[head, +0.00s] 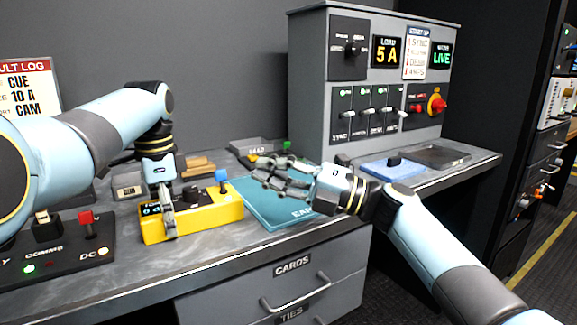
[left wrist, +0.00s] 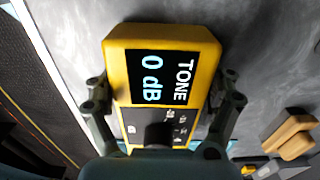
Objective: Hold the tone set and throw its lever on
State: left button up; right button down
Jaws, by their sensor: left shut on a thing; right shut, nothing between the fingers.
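The tone set is a yellow box (head: 215,214) on the grey bench, with a dark knob (head: 190,194) on top and a blue-tipped lever (head: 222,176) standing at its right end. In the left wrist view its screen (left wrist: 160,78) reads TONE 0 dB. My left gripper (head: 166,222) is shut on the tone set from above, a finger on each long side, near the screen end. My right gripper (head: 272,176) is shut and empty, right of the lever and apart from it, over a teal flat item (head: 262,208). Whether the lever is on cannot be told.
A panel with a red-tipped lever (head: 88,232) stands at the left. A grey console (head: 315,85) with switches rises behind. Wooden blocks (head: 196,164) lie behind the tone set. A blue tray (head: 386,170) sits at the right. Drawers (head: 330,268) are below the bench edge.

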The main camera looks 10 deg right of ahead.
jog(key=shift+s+d+r, duration=0.2)
jog(key=shift+s+d, duration=0.2)
jog(key=shift+d, duration=0.4)
jog(key=shift+s+d+r, duration=0.2)
jog(key=shift+s+d, duration=0.2)
jog(key=shift+d, duration=0.35)
pick_arm(q)
jog(key=o, duration=1.3)
jog(key=shift+c, duration=0.2)
